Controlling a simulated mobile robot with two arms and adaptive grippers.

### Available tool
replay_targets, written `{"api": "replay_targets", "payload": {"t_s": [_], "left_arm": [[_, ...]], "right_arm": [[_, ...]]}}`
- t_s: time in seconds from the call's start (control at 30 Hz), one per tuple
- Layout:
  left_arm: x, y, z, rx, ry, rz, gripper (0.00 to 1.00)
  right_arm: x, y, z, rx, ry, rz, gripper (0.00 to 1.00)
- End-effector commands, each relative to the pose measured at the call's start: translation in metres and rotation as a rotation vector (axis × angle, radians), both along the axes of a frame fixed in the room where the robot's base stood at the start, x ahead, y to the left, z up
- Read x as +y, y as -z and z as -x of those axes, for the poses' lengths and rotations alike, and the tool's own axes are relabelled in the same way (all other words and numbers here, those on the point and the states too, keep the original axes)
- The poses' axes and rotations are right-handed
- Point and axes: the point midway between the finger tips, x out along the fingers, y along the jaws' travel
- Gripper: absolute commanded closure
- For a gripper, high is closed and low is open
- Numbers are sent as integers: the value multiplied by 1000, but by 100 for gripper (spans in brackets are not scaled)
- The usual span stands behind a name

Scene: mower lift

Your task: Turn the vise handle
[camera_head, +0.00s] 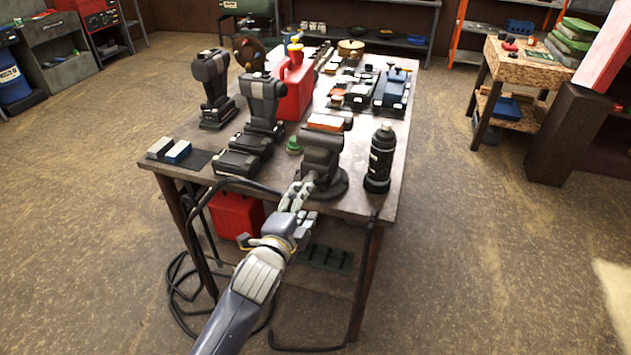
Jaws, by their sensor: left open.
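The vise (322,158) is a dark grey bench vise on a round base at the near edge of the workbench (365,203), with an orange-red block (326,122) at its top. My left gripper (304,198) reaches up from the bottom of the view to the front of the vise. It is open, with its fingers just in front of and left of the vise base. The vise handle is not clearly visible; the fingers overlap the area where it may be, and I cannot tell whether they touch it. My right gripper is not in view.
A black bottle (380,160) stands close right of the vise. Cordless tools (264,108), a red canister (293,85) and a small green item (294,146) are left and behind. A black cable (245,181) hangs over the front edge. Open floor lies right of the bench.

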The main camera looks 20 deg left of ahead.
Motion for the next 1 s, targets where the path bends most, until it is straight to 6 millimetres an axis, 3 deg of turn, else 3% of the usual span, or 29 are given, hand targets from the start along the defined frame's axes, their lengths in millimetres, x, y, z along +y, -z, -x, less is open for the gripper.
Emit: {"api": "replay_targets", "payload": {"t_s": [0.3,0.6,1.0], "left_arm": [[-2,8,-46,1,0,5,45],[-3,17,-83,2,-1,5,45],[-4,21,-97,2,1,4,45]], "right_arm": [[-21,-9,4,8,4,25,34],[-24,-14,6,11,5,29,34],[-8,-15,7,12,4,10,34]]}}
